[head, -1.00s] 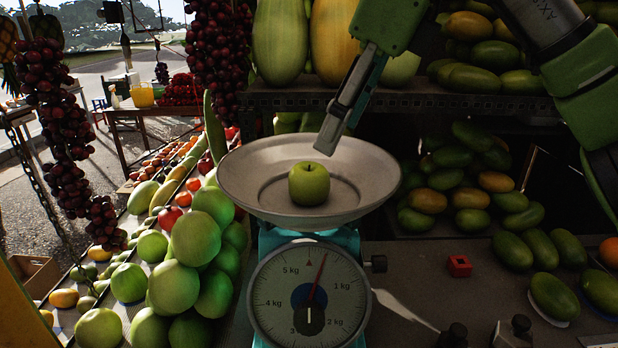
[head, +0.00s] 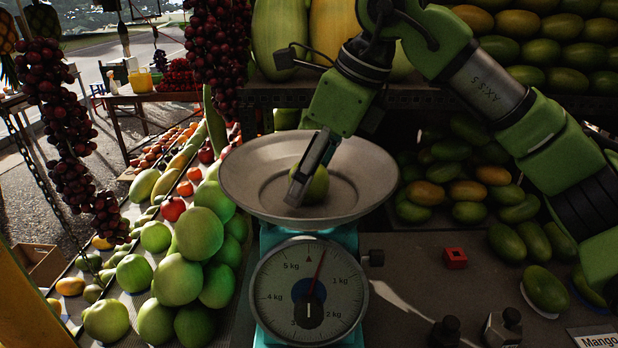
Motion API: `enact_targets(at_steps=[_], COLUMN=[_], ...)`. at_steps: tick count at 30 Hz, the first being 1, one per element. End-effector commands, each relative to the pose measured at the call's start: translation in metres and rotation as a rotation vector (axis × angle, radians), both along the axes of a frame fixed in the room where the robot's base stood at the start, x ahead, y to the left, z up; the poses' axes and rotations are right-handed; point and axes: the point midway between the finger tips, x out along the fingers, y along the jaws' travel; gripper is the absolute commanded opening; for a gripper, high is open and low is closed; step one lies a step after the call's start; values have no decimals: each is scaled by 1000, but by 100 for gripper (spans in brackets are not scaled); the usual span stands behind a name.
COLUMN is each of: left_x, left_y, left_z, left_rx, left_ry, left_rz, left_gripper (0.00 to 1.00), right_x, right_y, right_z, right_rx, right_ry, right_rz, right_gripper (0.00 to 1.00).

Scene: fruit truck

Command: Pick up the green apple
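The green apple (head: 318,187) sits in the round metal pan (head: 245,182) of the scale. My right gripper (head: 298,192) reaches down from above into the pan, and its visible finger covers the left part of the apple. The fingers are seen nearly edge-on, so I cannot tell how far apart they are or whether they touch the apple. My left gripper is not in view.
The teal scale (head: 310,290) stands on the dark counter (head: 420,275). Green round fruits (head: 177,280) are piled left of it. A shelf edge (head: 275,95) with large melons lies behind the pan. A small red block (head: 454,258) and mangoes (head: 545,288) lie to the right.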

Motion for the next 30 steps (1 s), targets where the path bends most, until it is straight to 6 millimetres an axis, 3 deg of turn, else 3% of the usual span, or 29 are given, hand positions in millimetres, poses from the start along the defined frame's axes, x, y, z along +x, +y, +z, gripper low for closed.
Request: enact_targets(at_steps=[1,6,20,25,30], left_x=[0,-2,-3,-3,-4], left_y=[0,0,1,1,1], left_z=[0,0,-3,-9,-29], left_rx=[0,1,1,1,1], left_ry=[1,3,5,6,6], left_rz=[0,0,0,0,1], left_gripper=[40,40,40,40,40], right_x=[0,0,1,0,-32], right_y=[0,0,0,1,1], right_z=[0,0,8,33,67], right_rx=[0,0,1,3,2], right_ry=[0,0,-2,-4,-8], right_rz=[0,0,-2,-1,1], right_gripper=[59,16,16,16,16])
